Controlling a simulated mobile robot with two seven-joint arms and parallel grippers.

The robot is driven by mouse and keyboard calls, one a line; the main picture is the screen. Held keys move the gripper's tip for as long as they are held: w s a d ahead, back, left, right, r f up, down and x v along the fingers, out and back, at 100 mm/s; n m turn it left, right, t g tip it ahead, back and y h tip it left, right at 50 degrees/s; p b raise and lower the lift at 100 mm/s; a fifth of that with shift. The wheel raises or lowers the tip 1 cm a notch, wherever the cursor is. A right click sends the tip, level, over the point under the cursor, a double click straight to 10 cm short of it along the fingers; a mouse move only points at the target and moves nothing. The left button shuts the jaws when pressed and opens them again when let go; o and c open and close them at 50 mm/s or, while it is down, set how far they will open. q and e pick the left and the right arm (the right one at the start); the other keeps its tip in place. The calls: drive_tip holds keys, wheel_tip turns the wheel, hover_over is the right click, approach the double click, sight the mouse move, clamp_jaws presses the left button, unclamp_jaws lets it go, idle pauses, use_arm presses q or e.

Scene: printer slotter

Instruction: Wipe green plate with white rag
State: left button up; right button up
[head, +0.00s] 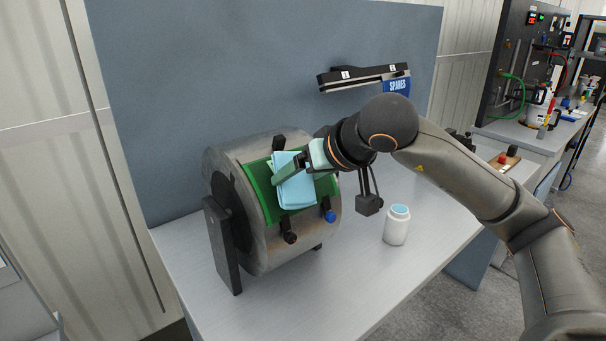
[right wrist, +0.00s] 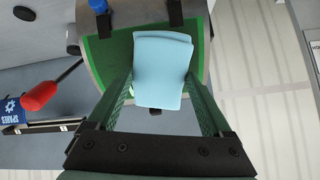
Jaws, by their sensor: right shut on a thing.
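The green plate (head: 296,216) lies curved over the grey drum (head: 237,150), held by dark clamps; it also shows in the right wrist view (right wrist: 112,55). The rag (head: 297,190) looks light blue rather than white and is folded into a pad. My right gripper (head: 300,168) is shut on the rag and holds it over the middle of the plate. In the right wrist view the rag (right wrist: 162,70) sits between the two green fingers. Whether its underside touches the plate is hidden. My left gripper is not in view.
A white jar with a blue lid (head: 396,226) stands on the table (head: 350,270) right of the drum. A black rail (head: 345,77) with a blue SPARES sign (head: 397,86) is on the back panel. A blue knob (head: 330,216) sits at the plate's lower edge.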

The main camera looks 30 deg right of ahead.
drive_tip(key=shift+x, duration=0.8)
drive_tip(key=shift+d+b, duration=0.5)
drive_tip(key=shift+d, duration=1.35)
drive_tip(key=shift+w+d+b, duration=0.15)
drive_tip(key=shift+d+b, duration=0.1)
drive_tip(key=shift+d, duration=0.65)
drive_tip(key=shift+w+d+b, duration=0.15)
drive_tip(key=shift+d+b, duration=0.1)
drive_tip(key=shift+d, duration=0.65)
drive_tip(key=shift+s+a+p, duration=0.1)
drive_tip(key=shift+a+p, duration=0.3)
drive_tip(key=shift+a, duration=0.3)
drive_tip(key=shift+s+a+p, duration=0.15)
drive_tip(key=shift+a+p, duration=0.6)
drive_tip(key=shift+a, duration=1.6)
drive_tip(key=shift+s+a+f, duration=0.1)
drive_tip(key=shift+a, duration=0.55)
